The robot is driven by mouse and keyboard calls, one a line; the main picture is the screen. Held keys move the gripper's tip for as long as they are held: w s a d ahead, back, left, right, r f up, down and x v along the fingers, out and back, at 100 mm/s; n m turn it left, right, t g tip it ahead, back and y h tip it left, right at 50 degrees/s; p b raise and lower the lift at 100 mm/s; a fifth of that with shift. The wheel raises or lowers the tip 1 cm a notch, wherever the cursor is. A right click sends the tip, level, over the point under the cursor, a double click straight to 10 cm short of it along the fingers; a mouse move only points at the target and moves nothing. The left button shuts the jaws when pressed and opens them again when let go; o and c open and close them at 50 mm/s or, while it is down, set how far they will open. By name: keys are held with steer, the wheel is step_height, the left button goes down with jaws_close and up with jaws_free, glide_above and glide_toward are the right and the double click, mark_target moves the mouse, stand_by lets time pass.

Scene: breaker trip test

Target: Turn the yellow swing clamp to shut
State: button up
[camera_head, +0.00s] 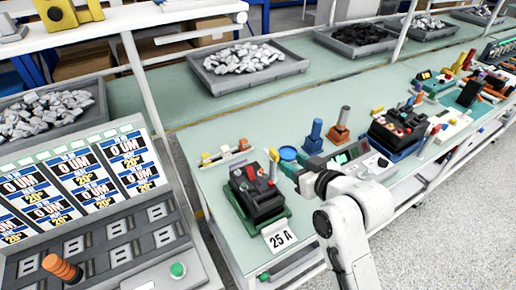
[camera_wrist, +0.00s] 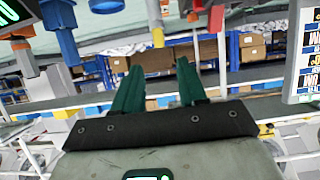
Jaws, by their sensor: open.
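A black breaker unit (camera_head: 256,196) sits in a green base on the bench, left of my gripper. A yellow upright piece (camera_head: 272,173), which looks like the swing clamp, stands at its right side; a red tip shows just above it. In the wrist view, which looks upside down, a yellow post (camera_wrist: 155,20) shows ahead, beyond the fingertips. My gripper (camera_wrist: 157,66) is open, with two green fingers apart and nothing between them. In the head view my gripper (camera_head: 290,170) is right of the clamp, apparently apart from it. I cannot tell the clamp's exact angle.
A blue post (camera_head: 314,136) and an orange post (camera_head: 339,127) stand behind my gripper. A display panel (camera_head: 88,185) is left. Bench left of the breaker is clear.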

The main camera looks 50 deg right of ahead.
mark_target(277, 155)
steer(key=p+x, duration=0.1)
steer(key=x, duration=0.9)
steer(key=shift+f, duration=0.1)
jaws_close()
